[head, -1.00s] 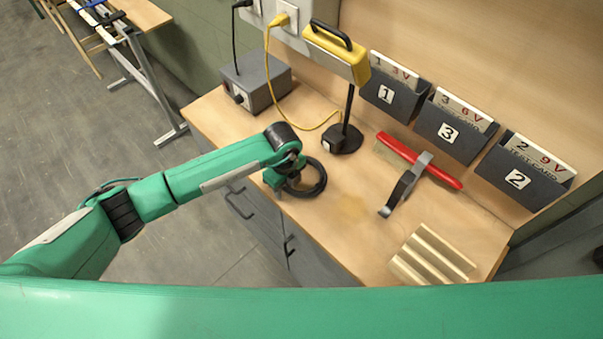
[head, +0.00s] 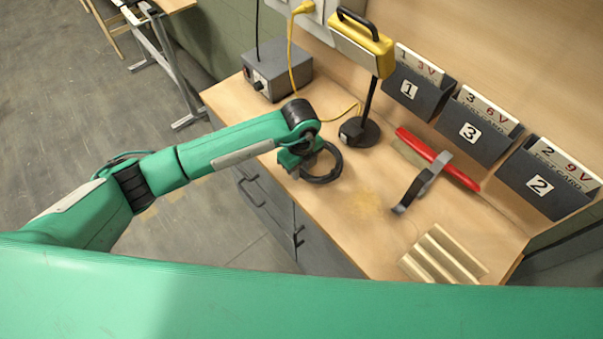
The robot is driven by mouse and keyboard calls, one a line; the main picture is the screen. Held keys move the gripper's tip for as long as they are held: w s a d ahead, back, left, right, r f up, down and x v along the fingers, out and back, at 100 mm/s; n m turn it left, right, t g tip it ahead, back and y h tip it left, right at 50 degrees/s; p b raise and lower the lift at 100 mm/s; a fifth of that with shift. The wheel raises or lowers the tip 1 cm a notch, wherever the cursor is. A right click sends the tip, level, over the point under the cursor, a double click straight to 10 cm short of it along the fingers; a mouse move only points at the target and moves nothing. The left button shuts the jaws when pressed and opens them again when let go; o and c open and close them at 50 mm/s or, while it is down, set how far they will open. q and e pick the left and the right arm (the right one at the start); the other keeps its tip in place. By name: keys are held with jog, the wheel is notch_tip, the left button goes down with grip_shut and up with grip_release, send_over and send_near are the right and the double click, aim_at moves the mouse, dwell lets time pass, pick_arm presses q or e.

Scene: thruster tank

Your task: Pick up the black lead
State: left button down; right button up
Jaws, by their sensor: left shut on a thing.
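The black lead (head: 339,166) is a coiled black ring at the front left part of the wooden bench. My left gripper (head: 308,168) is shut on the left side of this coil. The fingertips are partly hidden by the hand and the coil. I cannot tell whether the coil touches the bench top or is just above it. My right gripper is not in view.
A grey box (head: 275,73) and a yellow lamp (head: 361,46) on a black stand are behind the coil. To its right are a red-handled tool (head: 438,160), a black-and-grey clamp-like piece (head: 412,190) and a ribbed block (head: 443,258). Numbered card holders (head: 474,131) line the back.

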pick_arm(q)
notch_tip(320, 180, up, 17)
jog(key=b, duration=0.4)
jog(key=shift+f, duration=0.15)
dwell(0.8)
jog(key=s+a+n, duration=0.2)
jog(key=a+n, duration=1.5)
jog(key=n, duration=1)
jog(key=shift+s+f, duration=0.25)
jog(key=shift+f, duration=0.2)
dwell(0.8)
